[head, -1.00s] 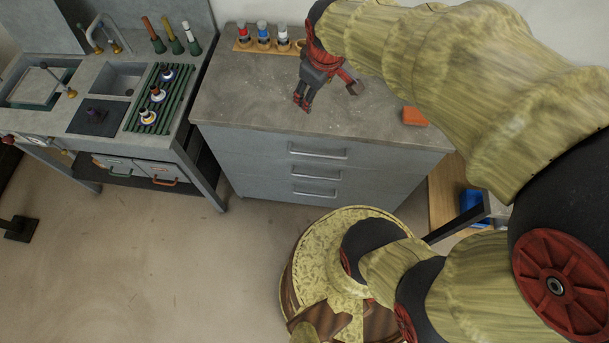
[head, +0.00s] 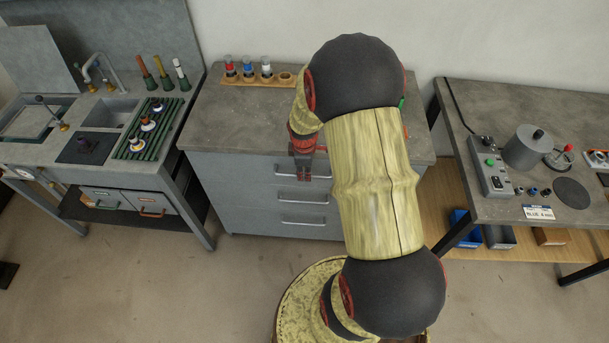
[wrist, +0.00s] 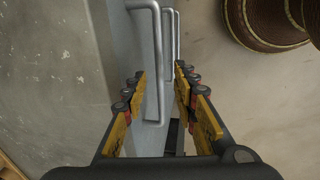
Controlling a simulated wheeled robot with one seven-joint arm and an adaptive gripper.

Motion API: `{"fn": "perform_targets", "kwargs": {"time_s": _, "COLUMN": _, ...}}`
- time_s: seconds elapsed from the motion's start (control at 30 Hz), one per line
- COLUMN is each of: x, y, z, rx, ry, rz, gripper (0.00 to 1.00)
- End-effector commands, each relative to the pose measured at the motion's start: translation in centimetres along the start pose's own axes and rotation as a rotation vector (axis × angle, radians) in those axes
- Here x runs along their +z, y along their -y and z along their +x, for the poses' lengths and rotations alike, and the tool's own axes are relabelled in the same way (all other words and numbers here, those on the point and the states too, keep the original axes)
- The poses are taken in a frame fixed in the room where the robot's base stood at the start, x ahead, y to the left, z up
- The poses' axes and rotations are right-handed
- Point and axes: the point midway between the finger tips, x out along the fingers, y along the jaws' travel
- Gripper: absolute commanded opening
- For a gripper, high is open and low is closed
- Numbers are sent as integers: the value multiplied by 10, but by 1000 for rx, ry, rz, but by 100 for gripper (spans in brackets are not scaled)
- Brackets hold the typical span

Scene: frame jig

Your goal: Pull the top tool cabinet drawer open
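The grey tool cabinet (head: 232,180) stands in the middle of the head view, its drawer fronts flush. The top drawer's handle (head: 318,177) is partly hidden by my gripper (head: 300,172), which points down at the cabinet's front edge. In the wrist view the nearest bar handle (wrist: 157,60) runs between the two fingers of my gripper (wrist: 160,78). The fingers are open, with a gap on each side of the bar. Two lower handles (head: 303,197) (head: 303,221) show clear below it.
A wooden rack (head: 245,82) with several small bottles stands at the back of the cabinet top. A sink bench (head: 60,170) stands on the left and a workbench (head: 535,205) on the right. The floor (head: 160,285) in front of the cabinet's left side is clear.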

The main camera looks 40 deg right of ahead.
Motion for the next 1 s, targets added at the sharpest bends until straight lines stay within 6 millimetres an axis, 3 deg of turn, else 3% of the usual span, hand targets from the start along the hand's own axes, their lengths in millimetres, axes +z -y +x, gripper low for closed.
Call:
{"fn": "perform_targets", "kwargs": {"time_s": 0.03, "x": 0, "y": 0, "z": 11, "rx": -1, "ry": 0, "rz": 0, "gripper": 29}}
{"fn": "perform_targets", "kwargs": {"time_s": 0.17, "x": 0, "y": 0, "z": 23, "rx": 0, "ry": 0, "rz": 0, "gripper": 29}}
{"fn": "perform_targets", "kwargs": {"time_s": 0.47, "x": 0, "y": 0, "z": 25, "rx": 1, "ry": 0, "rz": 0, "gripper": 28}}
{"fn": "perform_targets", "kwargs": {"time_s": 1.0, "x": 0, "y": 0, "z": 25, "rx": 1, "ry": 0, "rz": 0, "gripper": 0}}
